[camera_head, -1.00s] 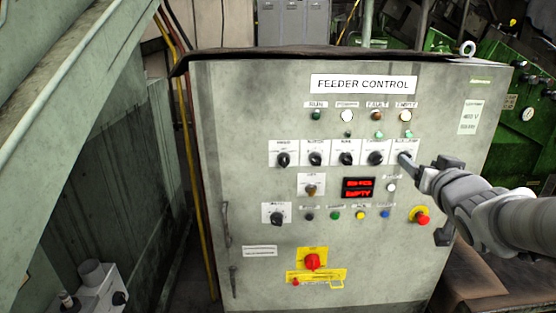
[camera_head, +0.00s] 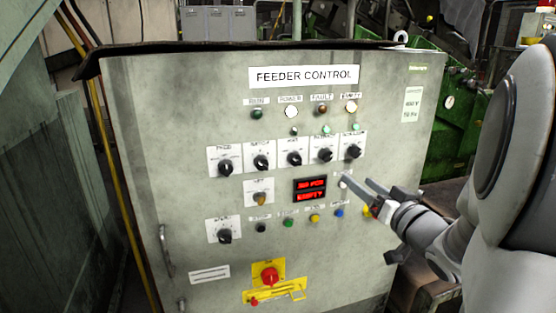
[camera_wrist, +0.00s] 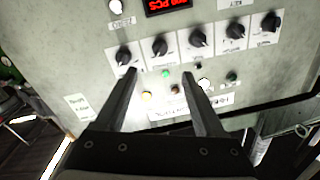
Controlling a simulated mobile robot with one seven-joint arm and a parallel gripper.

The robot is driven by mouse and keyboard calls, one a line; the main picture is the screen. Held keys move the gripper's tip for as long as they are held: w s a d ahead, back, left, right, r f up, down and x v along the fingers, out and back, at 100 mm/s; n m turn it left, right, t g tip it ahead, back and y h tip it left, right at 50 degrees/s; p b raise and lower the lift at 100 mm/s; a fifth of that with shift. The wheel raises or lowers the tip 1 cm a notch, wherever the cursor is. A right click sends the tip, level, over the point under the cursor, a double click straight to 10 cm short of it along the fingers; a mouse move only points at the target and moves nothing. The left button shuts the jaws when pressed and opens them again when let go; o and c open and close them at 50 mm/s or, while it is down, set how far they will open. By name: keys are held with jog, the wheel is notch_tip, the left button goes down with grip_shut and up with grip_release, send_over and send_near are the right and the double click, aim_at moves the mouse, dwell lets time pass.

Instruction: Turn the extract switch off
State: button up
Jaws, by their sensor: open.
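The grey FEEDER CONTROL cabinet (camera_head: 140,130) carries a row of black rotary switches on white plates in the head view. Their small labels are too blurred to tell surely which is the extract switch. The rightmost switch (camera_head: 353,152) is nearest my gripper, and the fourth switch (camera_head: 325,155) is beside it. The wrist view shows the row upside down, with that rightmost switch (camera_wrist: 123,56) at the left. My gripper (camera_head: 361,182) is open and empty, its fingers pointing at the panel just below and right of the rightmost switch. Nothing is between the fingers (camera_wrist: 160,73).
Indicator lamps (camera_head: 291,112) sit above the switches. A red display (camera_head: 310,190), coloured push buttons (camera_head: 288,222) and a red rotary handle (camera_head: 269,276) on yellow are below. Green machinery stands behind right.

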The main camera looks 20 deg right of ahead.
aim_at(329, 158)
jog(key=w, duration=0.4)
jog(key=w+a+b, duration=0.1)
jog(key=w, duration=0.8)
jog(key=shift+w+a, duration=0.15)
jog(key=shift+w, duration=0.1)
jog(key=shift+c, duration=0.3)
grip_shut()
